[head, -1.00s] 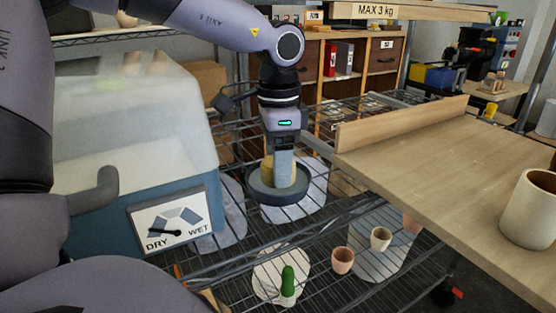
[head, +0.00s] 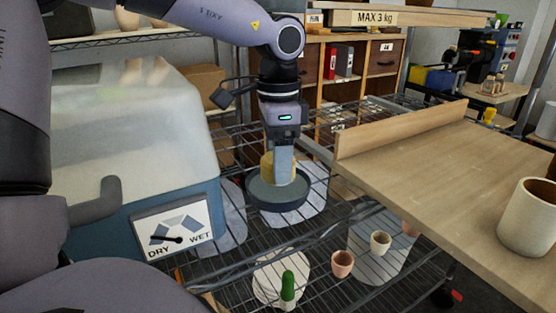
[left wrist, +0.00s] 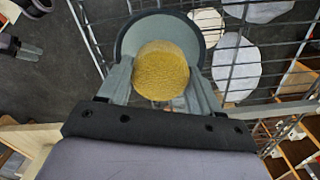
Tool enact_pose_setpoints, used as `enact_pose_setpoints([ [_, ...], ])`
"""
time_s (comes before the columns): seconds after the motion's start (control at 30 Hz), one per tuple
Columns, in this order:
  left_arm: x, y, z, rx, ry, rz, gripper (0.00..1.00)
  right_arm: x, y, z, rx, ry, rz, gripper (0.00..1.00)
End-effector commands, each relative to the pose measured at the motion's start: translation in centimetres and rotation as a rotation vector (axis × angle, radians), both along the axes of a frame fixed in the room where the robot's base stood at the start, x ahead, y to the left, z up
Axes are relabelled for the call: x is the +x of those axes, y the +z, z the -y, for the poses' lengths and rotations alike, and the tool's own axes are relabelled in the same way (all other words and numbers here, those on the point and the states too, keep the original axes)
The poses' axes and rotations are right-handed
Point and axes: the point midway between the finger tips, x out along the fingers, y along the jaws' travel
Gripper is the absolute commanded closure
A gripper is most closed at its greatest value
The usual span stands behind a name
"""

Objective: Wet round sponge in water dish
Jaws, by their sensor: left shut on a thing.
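A yellow round sponge (left wrist: 162,70) is held between the fingers of my left gripper (left wrist: 165,95) in the left wrist view. In the head view my left gripper (head: 280,165) points down, and part of the sponge (head: 266,166) shows beside its finger. The water dish (head: 262,195) is a dark round dish directly below and around the sponge. The sponge's underside is hidden, so I cannot tell whether it touches the dish floor. The dish also shows in the left wrist view (left wrist: 128,38), behind the sponge. My right gripper is not in view.
A wire rack (head: 235,262) lies around the dish, with small pots (head: 342,264) and a green cactus (head: 288,285) lower down. A cloudy-lidded box (head: 130,130) with a DRY/WET dial (head: 174,230) stands left. A wooden table (head: 450,165) with a large cup (head: 530,213) is at right.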

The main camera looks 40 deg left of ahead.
Motion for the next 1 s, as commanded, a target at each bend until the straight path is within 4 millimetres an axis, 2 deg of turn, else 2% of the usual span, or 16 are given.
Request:
enact_pose_setpoints([
  [0.03,0.0,0.7,0.0,0.002,0.000,0.001,0.60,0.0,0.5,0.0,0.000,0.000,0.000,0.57],
  [0.53,0.1,4.7,0.0,0.001,0.000,0.003,0.60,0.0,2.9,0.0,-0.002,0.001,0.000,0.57],
  [1.0,0.0,4.9,0.0,0.001,0.000,0.002,0.60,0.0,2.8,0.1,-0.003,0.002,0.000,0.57],
])
